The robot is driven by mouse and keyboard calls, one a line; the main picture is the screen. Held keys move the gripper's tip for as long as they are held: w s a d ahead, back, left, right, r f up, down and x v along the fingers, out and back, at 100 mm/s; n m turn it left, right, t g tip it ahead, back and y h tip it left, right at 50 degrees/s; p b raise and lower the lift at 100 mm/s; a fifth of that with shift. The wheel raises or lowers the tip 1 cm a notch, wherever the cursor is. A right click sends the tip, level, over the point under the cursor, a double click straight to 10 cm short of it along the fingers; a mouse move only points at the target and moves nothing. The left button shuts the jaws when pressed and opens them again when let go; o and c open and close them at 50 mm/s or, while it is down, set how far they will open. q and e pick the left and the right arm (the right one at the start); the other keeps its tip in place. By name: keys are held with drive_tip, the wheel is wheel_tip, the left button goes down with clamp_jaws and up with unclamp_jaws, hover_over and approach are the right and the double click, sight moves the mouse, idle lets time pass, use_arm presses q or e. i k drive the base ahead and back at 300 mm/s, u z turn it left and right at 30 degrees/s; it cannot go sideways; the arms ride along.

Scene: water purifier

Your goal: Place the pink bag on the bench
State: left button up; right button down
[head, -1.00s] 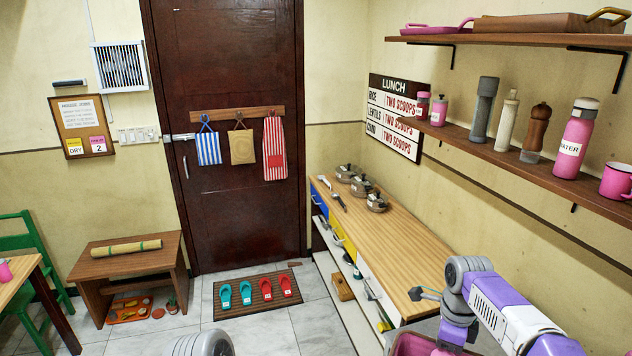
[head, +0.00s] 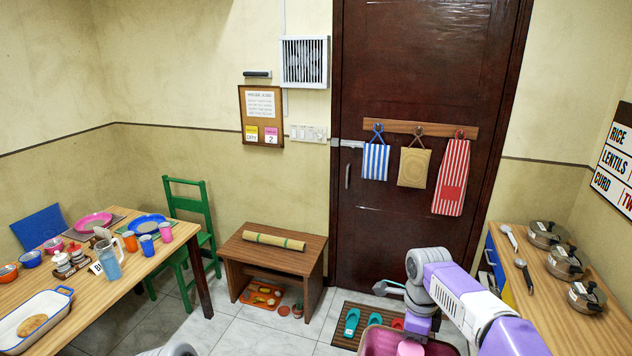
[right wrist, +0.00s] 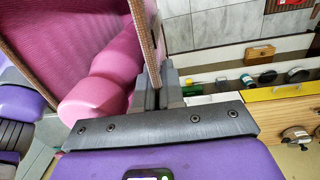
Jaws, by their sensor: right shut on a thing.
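The pink bag (head: 372,340) shows at the bottom of the head view, partly cut off by the frame and covered by my right arm. My right gripper is shut on its thin brown-edged rim or strap in the right wrist view (right wrist: 155,92). Inside, the bag (right wrist: 55,30) is deep pink, with a rounded pink bottle-like object (right wrist: 100,90) beside the fingers. The wooden bench (head: 272,258) stands against the wall left of the door, apart from the bag.
A bamboo-like roll (head: 274,240) lies across the bench top, leaving bare wood in front. Slippers rest on a brown mat (head: 345,322) by the door. A laid dining table (head: 135,285) and green chair (head: 190,215) stand left. A counter (head: 545,290) with pots stands right.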

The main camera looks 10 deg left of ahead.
sight(266, 255)
drive_tip(key=u, duration=0.5)
drive_tip(key=i, duration=1.45)
drive_tip(key=u, duration=0.4)
drive_tip(key=i, duration=2.65)
drive_tip(key=z, duration=0.15)
